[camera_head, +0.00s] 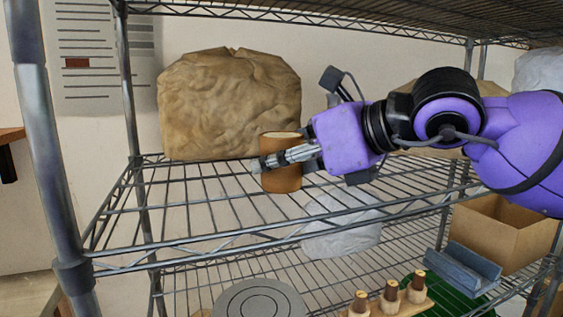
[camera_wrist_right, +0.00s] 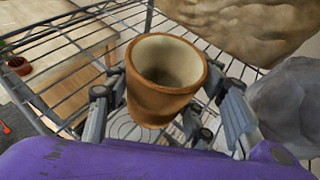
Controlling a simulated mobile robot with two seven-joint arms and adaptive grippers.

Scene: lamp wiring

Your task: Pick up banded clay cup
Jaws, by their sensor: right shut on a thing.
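The banded clay cup (camera_head: 282,178) is brown with a pale inside, and it is upright at the upper wire shelf (camera_head: 200,222). My right gripper (camera_head: 262,164) reaches it from the right and is shut on it. In the right wrist view the cup (camera_wrist_right: 165,78) sits between the two fingers of the right gripper (camera_wrist_right: 160,100), one on each side, with its open mouth facing the camera. I cannot tell whether its base touches the shelf wires. My left gripper is in neither view.
A large brown crumpled bag (camera_head: 228,100) stands behind the cup. A shelf post (camera_head: 50,150) rises at the left.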

